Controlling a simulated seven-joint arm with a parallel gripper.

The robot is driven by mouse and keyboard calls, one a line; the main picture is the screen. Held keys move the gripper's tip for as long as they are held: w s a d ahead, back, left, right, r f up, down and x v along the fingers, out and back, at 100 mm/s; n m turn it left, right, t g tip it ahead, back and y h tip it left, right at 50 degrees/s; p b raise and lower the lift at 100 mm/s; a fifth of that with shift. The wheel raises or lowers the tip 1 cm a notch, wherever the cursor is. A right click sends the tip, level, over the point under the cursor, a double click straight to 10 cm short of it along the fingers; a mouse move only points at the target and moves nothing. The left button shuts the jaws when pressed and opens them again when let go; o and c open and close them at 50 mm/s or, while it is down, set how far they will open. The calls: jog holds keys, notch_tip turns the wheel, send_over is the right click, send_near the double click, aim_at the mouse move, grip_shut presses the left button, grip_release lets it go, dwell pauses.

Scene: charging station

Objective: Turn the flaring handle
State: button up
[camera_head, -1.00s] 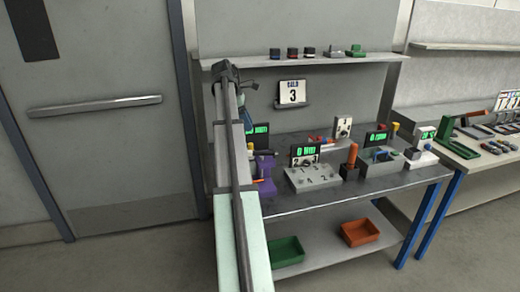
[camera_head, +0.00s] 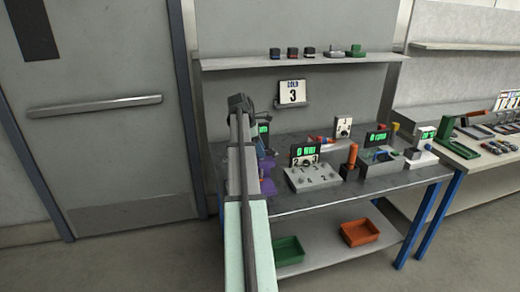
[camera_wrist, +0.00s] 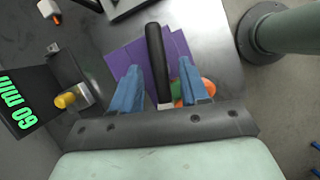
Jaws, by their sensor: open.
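A purple device (camera_wrist: 127,62) lies below my gripper (camera_wrist: 158,68) in the wrist view. A black bar-like handle (camera_wrist: 155,48) with a pale lower end rises over it. The handle lies between my two blue fingers, which are open with a gap on each side. An orange rounded part (camera_wrist: 208,86) and a green part show beside and behind the right finger. In the head view the purple device (camera_head: 267,181) is partly hidden behind my arm, and the gripper's fingers cannot be made out clearly there.
A grey post (camera_wrist: 290,30) stands at upper right. In the head view, a grey control box (camera_head: 312,177) sits right of the purple device on the bench (camera_head: 330,201).

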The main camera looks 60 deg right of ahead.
jog(key=shift+c, duration=0.2)
grip_shut()
jog(key=shift+d+m, duration=0.1)
jog(key=shift+m, duration=0.3)
jog(key=shift+d+m+g+y, duration=0.1)
jog(key=shift+m+g+y, duration=0.25)
jog(key=shift+m, duration=0.65)
jog(key=shift+m+y, duration=0.75)
jog(key=shift+m, duration=0.85)
jog(key=shift+o, duration=0.2)
grip_release()
